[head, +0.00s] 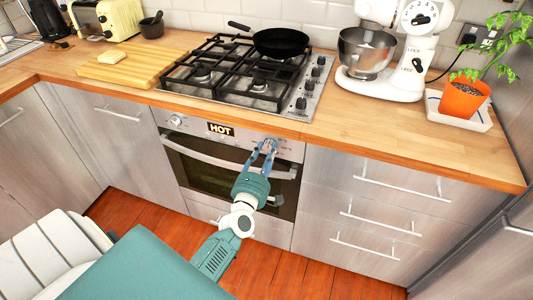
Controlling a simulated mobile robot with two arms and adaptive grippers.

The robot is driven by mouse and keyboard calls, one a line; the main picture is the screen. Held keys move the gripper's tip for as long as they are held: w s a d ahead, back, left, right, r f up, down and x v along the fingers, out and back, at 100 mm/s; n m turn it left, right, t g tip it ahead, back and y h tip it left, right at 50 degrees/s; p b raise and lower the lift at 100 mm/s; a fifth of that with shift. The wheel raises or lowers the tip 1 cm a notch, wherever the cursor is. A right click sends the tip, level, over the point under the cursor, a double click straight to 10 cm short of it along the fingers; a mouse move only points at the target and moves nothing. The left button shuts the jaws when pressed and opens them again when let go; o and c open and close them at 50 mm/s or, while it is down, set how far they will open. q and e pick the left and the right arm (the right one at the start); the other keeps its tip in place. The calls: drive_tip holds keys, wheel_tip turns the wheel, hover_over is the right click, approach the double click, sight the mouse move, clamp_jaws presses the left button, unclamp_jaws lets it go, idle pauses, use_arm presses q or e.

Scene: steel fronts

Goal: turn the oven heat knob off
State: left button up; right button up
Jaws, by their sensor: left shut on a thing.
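The oven (202,175) is set under the hob, with a steel front, a long bar handle and a dark glass door. A label on its panel (220,129) reads HOT. One round knob (175,120) shows at the panel's left end. My left gripper (268,146) reaches the right part of the panel and is shut on the oven heat knob (270,142), which is mostly hidden between the fingers. I cannot tell which way the knob points. My right gripper is not in view.
A gas hob (215,85) with a black pan (281,42) sits above the oven. A stand mixer (400,60) and a potted plant (462,97) stand on the right worktop. Drawer handles (378,222) stick out at right. The wooden floor (290,272) in front is clear.

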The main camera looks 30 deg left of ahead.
use_arm(q)
drive_tip(key=shift+d+f+n, duration=0.1)
drive_tip(key=shift+f+n, duration=0.1)
drive_tip(key=shift+n, duration=0.1)
idle(0.4)
drive_tip(key=o, duration=1.1)
drive_tip(key=shift+c, duration=0.2)
drive_tip(key=shift+o, duration=0.4)
drive_tip(key=shift+r, duration=0.1)
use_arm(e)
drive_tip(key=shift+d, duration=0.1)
use_arm(q)
drive_tip(key=v, duration=1.2)
